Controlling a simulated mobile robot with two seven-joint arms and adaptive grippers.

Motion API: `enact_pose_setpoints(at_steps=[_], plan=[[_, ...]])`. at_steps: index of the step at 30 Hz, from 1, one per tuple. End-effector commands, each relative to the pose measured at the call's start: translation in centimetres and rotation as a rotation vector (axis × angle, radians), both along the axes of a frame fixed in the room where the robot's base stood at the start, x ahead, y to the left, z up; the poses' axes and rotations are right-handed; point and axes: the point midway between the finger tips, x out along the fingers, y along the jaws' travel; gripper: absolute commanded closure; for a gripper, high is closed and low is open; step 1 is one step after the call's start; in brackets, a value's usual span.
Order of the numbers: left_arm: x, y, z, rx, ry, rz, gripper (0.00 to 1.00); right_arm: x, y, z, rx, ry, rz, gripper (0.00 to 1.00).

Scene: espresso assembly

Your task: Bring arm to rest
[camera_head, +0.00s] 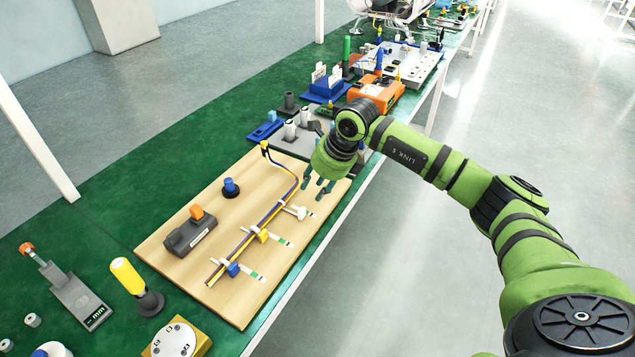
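My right arm, green with dark joints, reaches in from the lower right of the head view. Its gripper (318,182) hangs above the far right corner of the wooden board (170,240), near the end of a bundle of cables (285,200). The dark teal fingers look spread apart, with nothing visible between them. Whether the fingertips touch the board or the cable cannot be told. My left gripper is out of view.
The board carries a grey block (190,237), a blue knob (231,188) and cable clips. Beyond the gripper stand an orange device (378,92) and a blue holder (326,88). A yellow-handled tool (128,276) stands nearer. Right of the green table (90,225) is open floor.

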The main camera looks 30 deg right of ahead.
Motion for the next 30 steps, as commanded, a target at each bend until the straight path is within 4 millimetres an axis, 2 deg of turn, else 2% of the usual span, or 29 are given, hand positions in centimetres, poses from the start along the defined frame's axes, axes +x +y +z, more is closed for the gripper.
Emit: enact_pose_setpoints(at_steps=[4,17,20,23,26,27,29,30], plan=[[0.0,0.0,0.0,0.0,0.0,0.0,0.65,-0.2,-0.2,0.6,0.0,0.0,-0.001,0.65],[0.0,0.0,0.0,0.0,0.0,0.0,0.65,-0.2,-0.1,0.5,0.0,0.0,0.0,0.65],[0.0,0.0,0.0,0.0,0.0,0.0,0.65,-0.2,0.7,0.4,0.025,-0.005,0.01,0.65],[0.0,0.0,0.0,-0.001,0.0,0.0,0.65,-0.3,4.0,0.1,0.127,-0.031,0.043,0.65],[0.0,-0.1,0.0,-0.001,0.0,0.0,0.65,-0.9,10.1,0.3,0.338,-0.076,0.085,0.65],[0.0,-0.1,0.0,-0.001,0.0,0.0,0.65,-1.3,12.9,0.9,0.453,-0.098,0.095,0.65],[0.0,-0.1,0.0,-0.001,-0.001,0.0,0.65,-2.2,17.3,2.4,0.655,-0.128,0.091,0.65],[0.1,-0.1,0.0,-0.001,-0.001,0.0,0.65,-2.8,19.8,3.9,0.804,-0.149,0.071,0.65]])
